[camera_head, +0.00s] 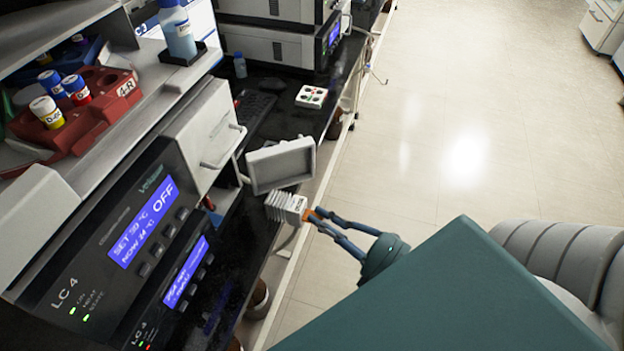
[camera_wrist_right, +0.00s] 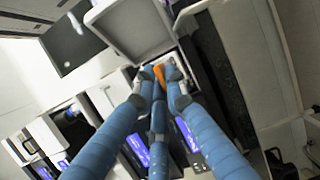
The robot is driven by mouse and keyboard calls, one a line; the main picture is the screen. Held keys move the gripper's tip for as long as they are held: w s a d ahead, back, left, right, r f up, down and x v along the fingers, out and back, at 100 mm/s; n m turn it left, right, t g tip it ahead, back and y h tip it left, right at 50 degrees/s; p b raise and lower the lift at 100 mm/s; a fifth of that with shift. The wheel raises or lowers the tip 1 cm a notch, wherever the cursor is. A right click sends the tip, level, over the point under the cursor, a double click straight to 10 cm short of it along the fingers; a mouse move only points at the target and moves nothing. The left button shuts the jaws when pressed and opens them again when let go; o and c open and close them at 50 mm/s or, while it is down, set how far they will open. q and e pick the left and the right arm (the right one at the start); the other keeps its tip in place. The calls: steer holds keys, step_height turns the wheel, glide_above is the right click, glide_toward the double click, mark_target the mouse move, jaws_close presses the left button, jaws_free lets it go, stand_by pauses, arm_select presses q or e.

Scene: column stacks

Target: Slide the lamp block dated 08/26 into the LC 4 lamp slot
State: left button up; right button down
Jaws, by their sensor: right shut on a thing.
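My right gripper (camera_head: 318,217) reaches in from the right and is shut on the orange tab of a finned lamp block (camera_head: 284,206). The block is light grey with a white label, too small to read. It is held in the air beside the bench edge, just below an open grey door flap (camera_head: 280,165). In the right wrist view the blue fingers close around the orange tab (camera_wrist_right: 158,73), and most of the block is hidden. The LC 4 unit (camera_head: 100,258) is the dark upper box, with display "OFF". Its slot opening is not visible. My left gripper is out of view.
A red tube rack (camera_head: 105,100) and a bottle (camera_head: 178,35) stand above. A small white tray (camera_head: 311,96) lies on the dark bench. The floor (camera_head: 460,130) at right is clear.

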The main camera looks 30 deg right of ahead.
steer(key=shift+w+a+r, duration=0.1)
steer(key=shift+a+r, duration=0.05)
steer(key=shift+a, duration=0.05)
steer(key=shift+w+a+b, duration=0.1)
steer(key=shift+w+a, duration=1.95)
steer(key=shift+w, duration=0.55)
steer(key=shift+w+a+b, duration=0.1)
steer(key=shift+w+a, duration=1.9)
steer(key=shift+w, duration=0.65)
steer(key=shift+w+a+b, duration=0.1)
steer(key=shift+w+a, duration=1.95)
steer(key=shift+w, duration=0.55)
steer(key=shift+f, duration=0.35)
steer(key=c, duration=1.7)
jaws_free()
steer(key=shift+s+f, duration=0.1)
steer(key=shift+f, duration=0.05)
steer(key=v, duration=1.2)
